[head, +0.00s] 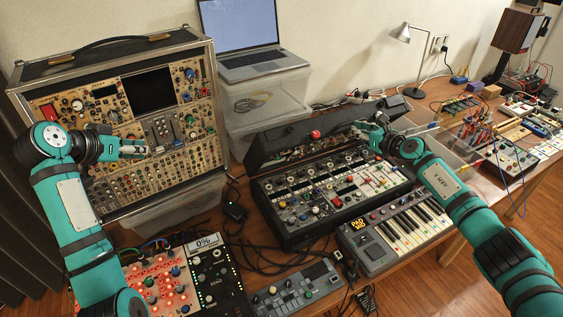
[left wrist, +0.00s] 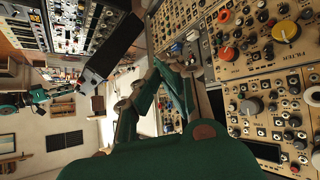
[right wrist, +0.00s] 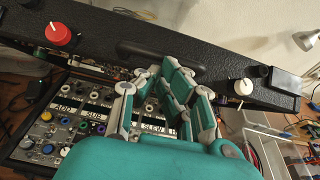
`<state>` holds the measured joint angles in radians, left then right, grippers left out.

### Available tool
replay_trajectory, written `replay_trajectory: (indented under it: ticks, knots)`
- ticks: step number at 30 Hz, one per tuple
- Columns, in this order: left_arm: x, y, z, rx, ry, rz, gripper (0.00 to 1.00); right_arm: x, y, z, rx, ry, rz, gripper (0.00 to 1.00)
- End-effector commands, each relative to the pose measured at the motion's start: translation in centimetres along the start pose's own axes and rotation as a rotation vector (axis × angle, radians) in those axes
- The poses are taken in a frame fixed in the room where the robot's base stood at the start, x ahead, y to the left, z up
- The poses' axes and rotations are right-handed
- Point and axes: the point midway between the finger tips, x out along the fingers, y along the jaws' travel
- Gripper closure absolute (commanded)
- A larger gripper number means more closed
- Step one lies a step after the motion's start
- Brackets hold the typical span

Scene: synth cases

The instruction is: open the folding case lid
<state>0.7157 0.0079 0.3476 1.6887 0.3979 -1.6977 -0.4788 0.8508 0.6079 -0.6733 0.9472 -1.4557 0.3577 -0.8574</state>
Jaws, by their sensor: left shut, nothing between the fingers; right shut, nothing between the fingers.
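The folding case (head: 290,238) is black and stands mid-table, its panel of knobs and switches facing up. Its black textured lid (head: 280,143) stands raised along the back, with cables in the gap below. The lid carries a red knob and, in the right wrist view (right wrist: 105,42), a dark handle and a white knob. My right gripper (head: 360,128) is shut at the lid's right part. In the right wrist view its fingertips (right wrist: 172,66) overlap the lid's lower edge by the handle; contact is unclear. My left gripper (head: 144,150) is shut and empty before the large synth case.
The large synth case (head: 110,68) stands at left on a clear bin. A laptop (head: 240,35) sits on clear bins behind. A small keyboard (head: 385,250), a red-lit controller (head: 160,290) and cables crowd the front. A lamp (head: 402,35) stands behind right.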

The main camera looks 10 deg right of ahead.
Motion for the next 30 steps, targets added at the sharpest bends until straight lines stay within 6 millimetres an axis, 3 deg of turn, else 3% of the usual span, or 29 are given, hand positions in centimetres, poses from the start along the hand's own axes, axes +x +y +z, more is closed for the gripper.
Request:
replay_trajectory:
  ticks: [1,7,15,21,25,30]
  knots:
    - [1.6,2.9,-1.1,0.123,-0.036,0.026,1.00,0.0,-0.1,-0.2,0.000,0.003,-0.003,1.00]
    - [6.6,13.5,-3.1,0.620,-0.165,0.097,1.00,0.0,-0.1,-0.2,0.001,0.003,-0.003,1.00]
    - [10.9,25.6,-2.0,1.311,-0.339,0.134,1.00,0.0,-0.1,-0.2,0.000,0.003,-0.003,1.00]
    - [13.0,31.7,0.3,1.826,-0.491,0.111,1.00,0.0,-0.1,-0.2,0.001,0.003,-0.003,1.00]
    - [14.0,34.1,1.8,2.137,-0.610,0.070,1.00,0.0,-0.1,-0.2,0.001,0.003,-0.003,1.00]
    - [14.8,35.4,3.0,2.442,-0.762,0.007,1.00,0.0,-0.1,-0.2,0.000,0.003,-0.003,1.00]
